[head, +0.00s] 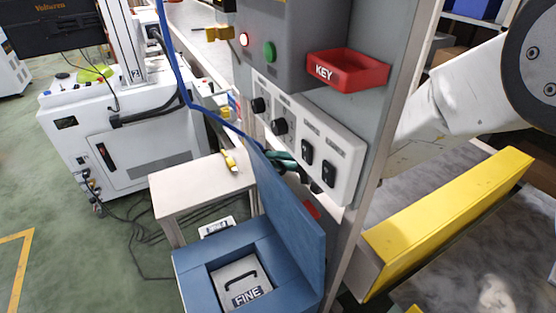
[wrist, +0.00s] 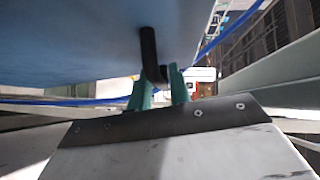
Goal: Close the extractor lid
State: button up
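The extractor (head: 195,266) is a blue box at the bottom of the head view. Its flat blue lid (head: 292,222) stands open, raised at the right side of the box. In the wrist view the lid (wrist: 65,45) fills the upper left, with a black bent handle (wrist: 149,50) on it. My gripper (head: 284,160), with green fingers, is behind the lid's top edge. In the wrist view the fingertips (wrist: 162,78) are apart, with the handle's lower end between or just before them. I cannot tell whether they press on it.
A grey control panel (head: 312,135) with knobs, switches and a red KEY tray (head: 347,70) stands close above the gripper. A small white table (head: 195,184) is left of the lid. A blue cable (head: 188,95) hangs down near the panel. A yellow barrier (head: 445,215) is at the right.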

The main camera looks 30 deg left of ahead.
jog(key=v, duration=0.7)
jog(key=shift+d, duration=0.35)
jog(key=shift+w, duration=0.1)
